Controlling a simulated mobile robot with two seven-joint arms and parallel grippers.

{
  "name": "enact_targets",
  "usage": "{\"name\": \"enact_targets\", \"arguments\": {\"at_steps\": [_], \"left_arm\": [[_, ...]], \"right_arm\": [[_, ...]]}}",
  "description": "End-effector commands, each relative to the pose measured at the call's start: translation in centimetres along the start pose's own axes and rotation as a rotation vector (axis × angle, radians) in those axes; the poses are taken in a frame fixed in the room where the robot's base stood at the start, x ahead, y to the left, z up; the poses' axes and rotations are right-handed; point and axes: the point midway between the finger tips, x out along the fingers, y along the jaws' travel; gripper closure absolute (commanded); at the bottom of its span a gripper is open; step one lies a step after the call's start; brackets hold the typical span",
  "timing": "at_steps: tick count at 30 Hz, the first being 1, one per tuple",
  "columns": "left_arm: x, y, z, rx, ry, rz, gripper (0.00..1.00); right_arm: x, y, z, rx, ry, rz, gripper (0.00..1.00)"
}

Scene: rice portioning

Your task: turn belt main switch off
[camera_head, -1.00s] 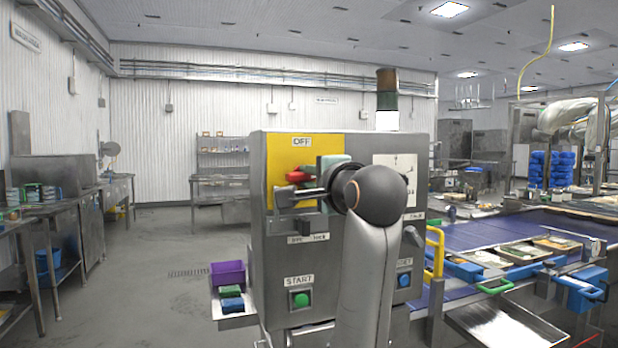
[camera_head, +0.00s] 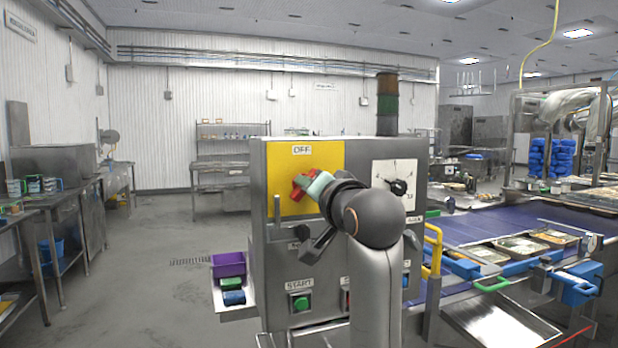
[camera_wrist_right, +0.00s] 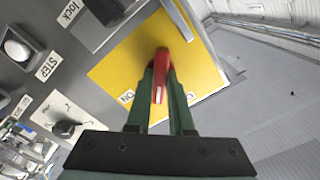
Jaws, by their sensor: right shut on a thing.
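The main switch's red handle (camera_head: 303,184) is on the yellow plate (camera_head: 325,158) of the grey control box. The OFF label (camera_head: 302,150) is at the plate's top. My right gripper (camera_head: 312,187) is shut on the handle, with a pale green finger beside it in the head view. In the wrist view, green fingers (camera_wrist_right: 161,92) flank the red handle (camera_wrist_right: 160,70). There the handle lies tilted between the ON label (camera_wrist_right: 127,97) and another label partly hidden by a finger. My right arm hides part of the box. My left gripper is not in view.
The box carries a green START button (camera_head: 301,303) and a dial (camera_head: 398,187). A signal tower (camera_head: 387,105) stands behind it, its bottom segment dark. The blue belt (camera_head: 470,232) with trays is at right; open floor lies left.

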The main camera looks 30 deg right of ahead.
Motion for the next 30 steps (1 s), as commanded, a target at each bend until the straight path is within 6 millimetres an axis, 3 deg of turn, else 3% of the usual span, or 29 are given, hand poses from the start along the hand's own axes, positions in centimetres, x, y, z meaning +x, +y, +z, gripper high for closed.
{"name": "enact_targets", "arguments": {"at_steps": [15, 30], "left_arm": [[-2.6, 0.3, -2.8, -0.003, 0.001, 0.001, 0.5], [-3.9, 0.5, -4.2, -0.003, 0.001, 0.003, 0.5]], "right_arm": [[0.0, -0.1, -0.1, -0.479, -0.005, 0.004, 1.0], [0.0, 0.0, 0.1, -0.734, -0.005, 0.001, 1.0]]}}
